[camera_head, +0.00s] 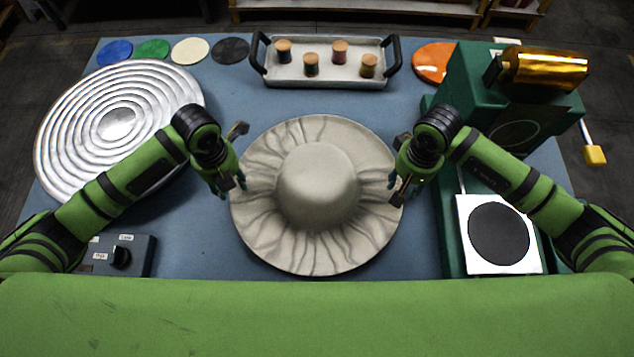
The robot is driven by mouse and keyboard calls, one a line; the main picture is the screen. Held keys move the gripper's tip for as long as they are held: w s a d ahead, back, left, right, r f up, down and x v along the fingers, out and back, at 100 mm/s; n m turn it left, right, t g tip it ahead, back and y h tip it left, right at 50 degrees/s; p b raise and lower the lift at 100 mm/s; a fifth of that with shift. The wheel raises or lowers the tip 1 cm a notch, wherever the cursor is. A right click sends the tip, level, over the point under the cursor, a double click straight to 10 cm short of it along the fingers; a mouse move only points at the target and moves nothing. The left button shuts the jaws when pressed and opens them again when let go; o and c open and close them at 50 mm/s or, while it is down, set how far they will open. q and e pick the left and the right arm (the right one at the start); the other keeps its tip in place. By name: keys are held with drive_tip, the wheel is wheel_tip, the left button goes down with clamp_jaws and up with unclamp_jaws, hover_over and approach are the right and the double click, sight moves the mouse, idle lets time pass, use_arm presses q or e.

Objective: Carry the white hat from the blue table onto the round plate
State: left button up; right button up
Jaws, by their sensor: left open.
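The white hat (317,186), with a rounded crown and a wide wavy brim, lies crown up on the blue table (205,255) in the middle. The round plate (75,139), silver with concentric ridges, lies to its left, partly hidden behind my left arm. My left gripper (233,188) is open at the left edge of the brim. My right gripper (395,190) is at the right edge of the brim; its jaw opening is too small to tell. I cannot tell whether either gripper touches the brim.
A tray (285,76) with several thread spools stands behind the hat. Coloured discs (190,50) lie at the back left, an orange disc (433,62) at the back right. A green press machine (470,90) stands right, a control box (137,256) front left.

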use_arm(q)
drive_tip(key=shift+f, duration=0.15)
use_arm(e)
drive_tip(key=shift+f, duration=0.1)
use_arm(q)
clamp_jaws()
use_arm(e)
clamp_jaws()
